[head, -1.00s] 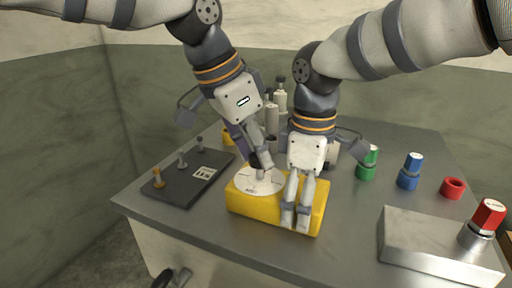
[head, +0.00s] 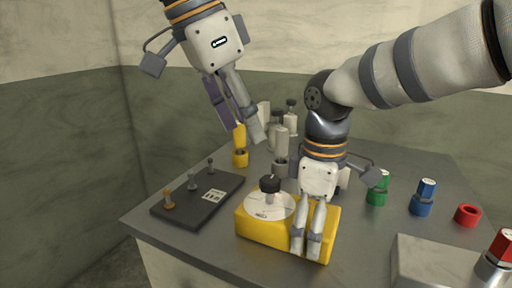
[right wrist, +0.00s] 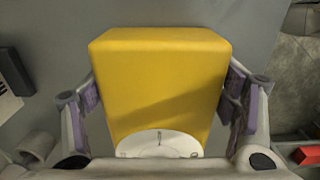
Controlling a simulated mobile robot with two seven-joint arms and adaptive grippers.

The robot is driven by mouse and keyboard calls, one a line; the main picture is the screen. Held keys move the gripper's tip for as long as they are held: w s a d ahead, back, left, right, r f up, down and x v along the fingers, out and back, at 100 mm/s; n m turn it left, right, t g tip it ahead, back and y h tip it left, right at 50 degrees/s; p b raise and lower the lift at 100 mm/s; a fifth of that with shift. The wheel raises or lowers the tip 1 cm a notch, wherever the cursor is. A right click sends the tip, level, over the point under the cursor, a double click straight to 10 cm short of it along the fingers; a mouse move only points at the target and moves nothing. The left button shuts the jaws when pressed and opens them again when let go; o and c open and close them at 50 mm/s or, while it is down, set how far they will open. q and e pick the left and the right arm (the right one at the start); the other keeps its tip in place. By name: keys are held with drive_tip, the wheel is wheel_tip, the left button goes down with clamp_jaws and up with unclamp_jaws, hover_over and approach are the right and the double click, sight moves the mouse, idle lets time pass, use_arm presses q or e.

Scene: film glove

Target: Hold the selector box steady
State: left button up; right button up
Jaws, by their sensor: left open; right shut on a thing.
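The yellow selector box (head: 322,238) sits on the grey table, with a white round dial (head: 262,210) and a dark knob (head: 270,184) on its top. In the right wrist view the box (right wrist: 160,80) fills the middle, with part of the dial (right wrist: 160,143) at the bottom. My right gripper (head: 306,250) is shut on the box, its purple pads on the two opposite sides. My left gripper (head: 250,133) is open, empty and raised above and behind the box, apart from it.
A dark plate (head: 197,198) with small pegs lies left of the box. Green (head: 377,189), blue (head: 423,197) and red (head: 467,215) parts stand at right. A metal block (head: 425,262) with a red-capped knob is front right. Several pale bottles stand behind.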

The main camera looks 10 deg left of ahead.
idle(0.4)
drive_tip(key=o, duration=1.7)
